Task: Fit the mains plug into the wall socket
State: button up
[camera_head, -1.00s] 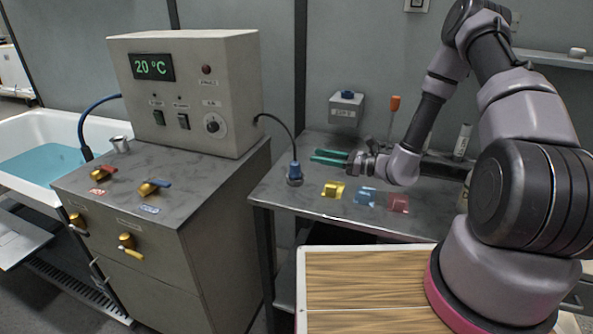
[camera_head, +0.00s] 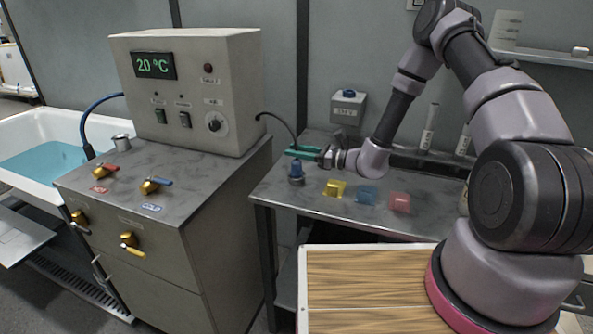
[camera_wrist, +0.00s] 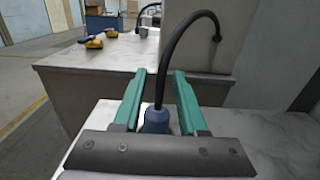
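The blue mains plug (camera_head: 296,172) stands upright on the grey metal table, its black cable (camera_head: 283,121) arching up to the control box. My gripper (camera_head: 302,152), with green fingers, is at the plug's top in the head view. In the wrist view the plug (camera_wrist: 157,119) sits between the two parted fingers (camera_wrist: 159,95), with a gap visible on each side. The fingers are open; I see no grip on the plug. A grey box (camera_head: 346,108) with a blue top is at the back wall; I cannot tell whether it is the socket.
The control box (camera_head: 190,90) reads 20 °C and stands on a cabinet (camera_head: 160,235) with several valve handles. Yellow (camera_head: 335,189), blue (camera_head: 366,195) and red (camera_head: 399,202) pieces lie right of the plug. Tubes (camera_head: 430,127) stand behind. A bathtub (camera_head: 40,150) is far left.

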grip_shut()
dwell(1.2)
